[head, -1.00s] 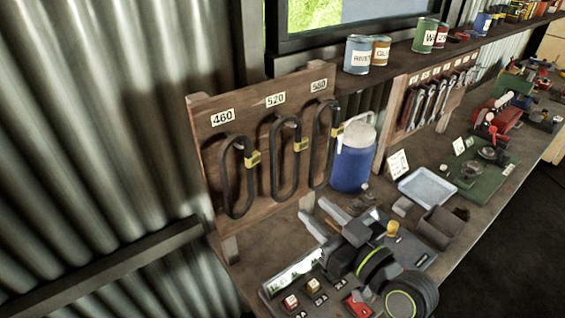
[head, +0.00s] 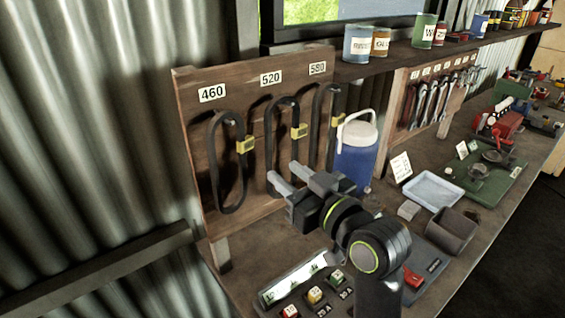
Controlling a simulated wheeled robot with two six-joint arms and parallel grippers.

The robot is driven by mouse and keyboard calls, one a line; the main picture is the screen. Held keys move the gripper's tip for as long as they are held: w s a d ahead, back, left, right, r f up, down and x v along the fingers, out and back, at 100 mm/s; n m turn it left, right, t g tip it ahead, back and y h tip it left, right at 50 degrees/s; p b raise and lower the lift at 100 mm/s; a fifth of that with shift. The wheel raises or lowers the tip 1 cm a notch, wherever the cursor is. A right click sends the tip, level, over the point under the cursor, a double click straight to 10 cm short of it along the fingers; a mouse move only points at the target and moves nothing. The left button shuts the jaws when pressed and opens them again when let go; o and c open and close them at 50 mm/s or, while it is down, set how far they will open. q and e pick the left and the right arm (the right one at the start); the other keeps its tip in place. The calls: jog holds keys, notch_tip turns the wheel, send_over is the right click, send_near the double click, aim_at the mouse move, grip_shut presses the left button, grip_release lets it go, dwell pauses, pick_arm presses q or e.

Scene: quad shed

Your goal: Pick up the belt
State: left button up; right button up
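Three black looped belts hang on a wooden board (head: 192,112) under labels 460, 520 and 580. The 460 belt (head: 214,165) hangs at the left with a yellow tag. The 520 belt (head: 270,133) hangs in the middle with a yellow tag; its lower end is partly hidden by my gripper. The 580 belt (head: 316,120) hangs at the right, its lower part also hidden. My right gripper (head: 281,176) is open, its two fingers apart and pointing at the board near the lower part of the 520 belt. I cannot tell whether it touches the belt. My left gripper is not in view.
A blue jug (head: 358,160) with a white lid stands close right of the board. A shelf with cans (head: 357,45) runs above.

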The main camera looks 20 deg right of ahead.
aim_at(271, 159)
jog(key=b+x, duration=0.1)
jog(key=x, duration=0.2)
jog(key=b+x, duration=0.1)
jog(key=x, duration=0.2)
jog(key=shift+w+d+f, duration=0.1)
jog(key=shift+w+d, duration=0.1)
jog(key=shift+w+a, duration=0.2)
jog(key=shift+w, duration=0.35)
jog(key=shift+s, duration=0.15)
jog(key=shift+c, duration=0.8)
grip_shut()
